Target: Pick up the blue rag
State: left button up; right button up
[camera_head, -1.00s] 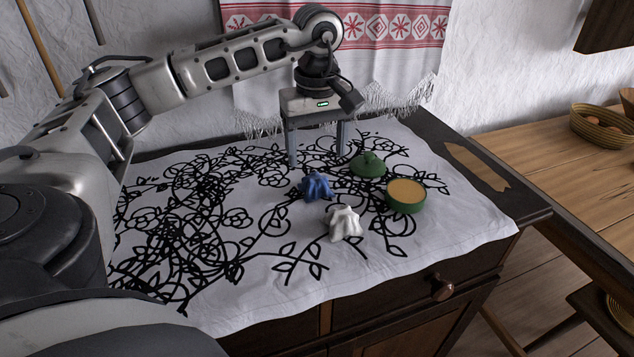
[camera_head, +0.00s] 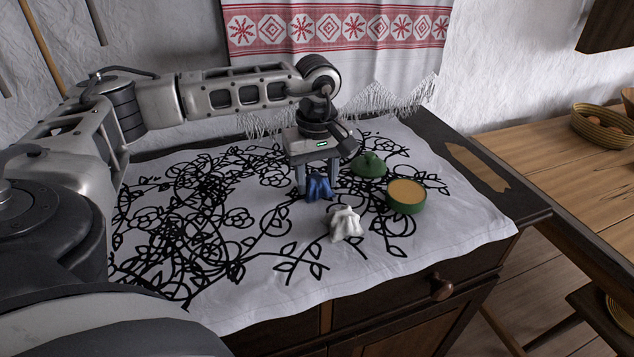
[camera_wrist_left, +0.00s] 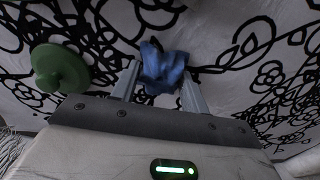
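The blue rag (camera_head: 319,187) is a small crumpled cloth on the patterned tablecloth. My left gripper (camera_head: 317,186) points down over it with one finger on each side. In the left wrist view the blue rag (camera_wrist_left: 162,70) fills the space between the two fingers (camera_wrist_left: 161,82) and appears to touch both, so the gripper looks shut on it. I see no clear gap under the rag. My right gripper is not in view.
A white rag (camera_head: 346,224) lies just in front of the blue one. To the right are a green lid (camera_head: 369,165) and a green bowl (camera_head: 406,197) with yellowish contents. The tablecloth (camera_head: 262,296) is clear at front left.

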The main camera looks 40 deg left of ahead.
pick_arm(q)
jog(key=shift+c, duration=1.3)
jog(key=shift+r, duration=0.1)
jog(key=shift+r, duration=0.7)
jog(key=s+d+r+b, duration=0.2)
jog(key=s+d+r, duration=0.2)
jog(key=s+r, duration=0.7)
jog(key=shift+s+r, duration=0.25)
jog(key=shift+s, duration=1)
